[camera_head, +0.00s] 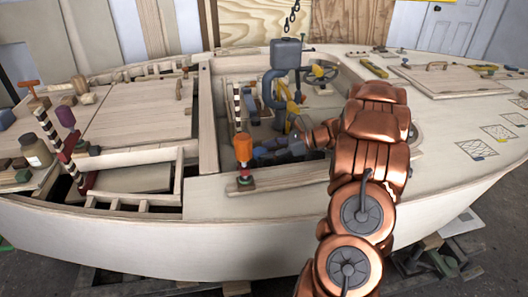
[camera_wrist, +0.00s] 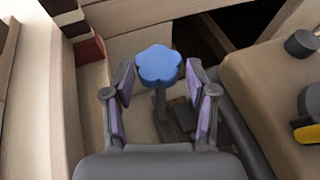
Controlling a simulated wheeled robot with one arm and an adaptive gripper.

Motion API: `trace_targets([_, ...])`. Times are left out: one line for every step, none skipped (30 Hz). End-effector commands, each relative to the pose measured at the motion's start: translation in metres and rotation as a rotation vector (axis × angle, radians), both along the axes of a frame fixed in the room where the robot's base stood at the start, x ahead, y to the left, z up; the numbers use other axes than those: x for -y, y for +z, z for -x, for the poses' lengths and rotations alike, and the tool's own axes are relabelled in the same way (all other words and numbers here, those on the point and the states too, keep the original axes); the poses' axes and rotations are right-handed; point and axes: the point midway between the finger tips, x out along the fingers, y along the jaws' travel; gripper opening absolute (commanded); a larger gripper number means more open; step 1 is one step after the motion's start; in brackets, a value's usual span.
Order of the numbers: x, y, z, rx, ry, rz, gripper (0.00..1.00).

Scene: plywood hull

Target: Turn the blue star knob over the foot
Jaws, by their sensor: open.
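The blue star knob (camera_wrist: 158,64) shows its lobed top in the wrist view, on a thin upright grey stem (camera_wrist: 160,103). Below it a dark grey foot (camera_wrist: 183,117) is partly visible. My gripper (camera_wrist: 162,76) is open, with one purple-padded finger to the left of the knob and one to the right. Gaps show between the knob and both pads, so it is not gripped. In the head view my copper arm reaches into the hull's open well, and the knob cannot be told apart there with certainty.
An orange-topped post (camera_head: 243,148) stands on the hull's near edge, left of my arm. A grey post-like fixture (camera_head: 286,55) rises in the well behind. In the wrist view a rounded tan block (camera_wrist: 270,85) with a dark knob lies close to my right finger.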

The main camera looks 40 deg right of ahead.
Motion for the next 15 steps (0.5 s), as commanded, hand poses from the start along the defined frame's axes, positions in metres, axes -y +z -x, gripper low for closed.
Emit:
trace_targets([-0.0030,-0.0019,-0.0024,-0.002,0.001,0.000,0.57])
trace_targets([-0.0042,-0.0026,-0.0033,-0.002,0.001,0.000,0.57])
trace_targets([-0.0053,-0.0033,-0.0045,-0.002,0.001,0.001,0.57])
trace_targets([-0.0059,-0.0037,-0.0053,-0.002,0.001,0.000,0.57])
trace_targets([-0.0064,-0.0039,-0.0057,-0.001,0.000,0.000,0.57])
trace_targets([-0.0067,-0.0040,-0.0062,-0.001,0.000,0.000,0.57])
trace_targets([-0.0069,-0.0040,-0.0065,-0.001,0.000,0.000,0.57])
trace_targets([-0.0070,-0.0039,-0.0066,-0.001,0.000,0.000,0.57])
trace_targets([-0.0071,-0.0038,-0.0067,-0.001,0.000,0.000,0.57])
trace_targets([-0.0070,-0.0038,-0.0067,-0.001,0.000,0.001,0.57])
trace_targets([-0.0071,-0.0037,-0.0068,0.000,0.000,0.000,0.57])
trace_targets([-0.0071,-0.0037,-0.0068,0.000,0.000,0.000,0.57])
trace_targets([-0.0072,-0.0038,-0.0068,0.000,0.000,0.000,0.56])
trace_targets([-0.0073,-0.0037,-0.0068,0.000,0.001,0.000,0.53])
trace_targets([-0.0073,-0.0037,-0.0068,0.000,0.001,0.000,0.49])
